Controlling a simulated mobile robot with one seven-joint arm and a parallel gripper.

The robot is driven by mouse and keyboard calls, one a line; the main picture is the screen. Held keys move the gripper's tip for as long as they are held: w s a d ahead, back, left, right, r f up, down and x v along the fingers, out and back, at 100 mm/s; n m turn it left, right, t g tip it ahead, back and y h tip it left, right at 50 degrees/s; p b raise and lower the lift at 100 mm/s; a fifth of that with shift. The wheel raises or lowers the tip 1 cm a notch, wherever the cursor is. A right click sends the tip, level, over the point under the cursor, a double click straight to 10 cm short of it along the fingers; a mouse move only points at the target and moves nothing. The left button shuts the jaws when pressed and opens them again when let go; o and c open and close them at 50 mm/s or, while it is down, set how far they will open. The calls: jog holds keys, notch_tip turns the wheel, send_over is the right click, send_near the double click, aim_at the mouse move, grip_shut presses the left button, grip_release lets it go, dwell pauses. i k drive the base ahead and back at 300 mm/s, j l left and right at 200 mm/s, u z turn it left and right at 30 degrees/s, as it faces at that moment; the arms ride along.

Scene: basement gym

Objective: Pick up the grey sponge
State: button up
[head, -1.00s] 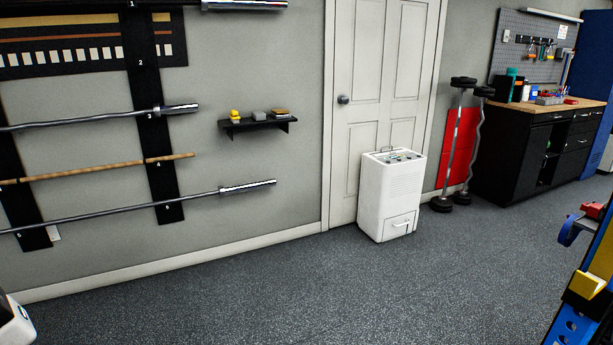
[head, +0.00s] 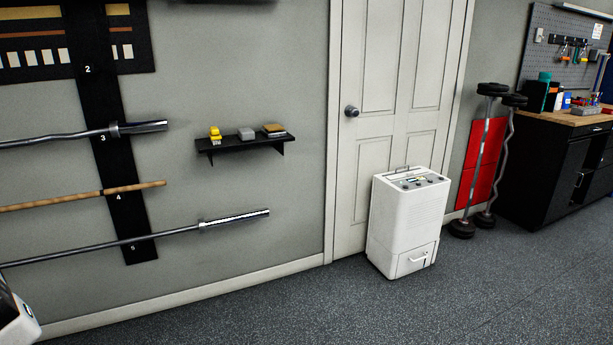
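A small grey block that looks like the grey sponge (head: 246,134) sits on a black wall shelf (head: 262,145), in the middle of it. A yellow object (head: 215,133) stands to its left on the same shelf. A flat brown and dark stack (head: 274,130) lies to its right. The sponge is small in this view, and a gap shows between it and the things on each side. My gripper is not in view; only a white part, likely of my own arm, shows at the lower left edge.
Barbells (head: 140,129) and a wooden bar (head: 85,197) on a wall rack stick out left of the shelf. A white dehumidifier (head: 402,225) stands on the floor before a door (head: 398,90). The dark floor (head: 300,310) below the shelf is clear.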

aim_at(246, 133)
jog(key=i, duration=1.25)
jog(key=i+l+u, duration=0.15)
jog(key=i, duration=1.05)
jog(key=i+u, duration=0.25)
jog(key=i, duration=0.4)
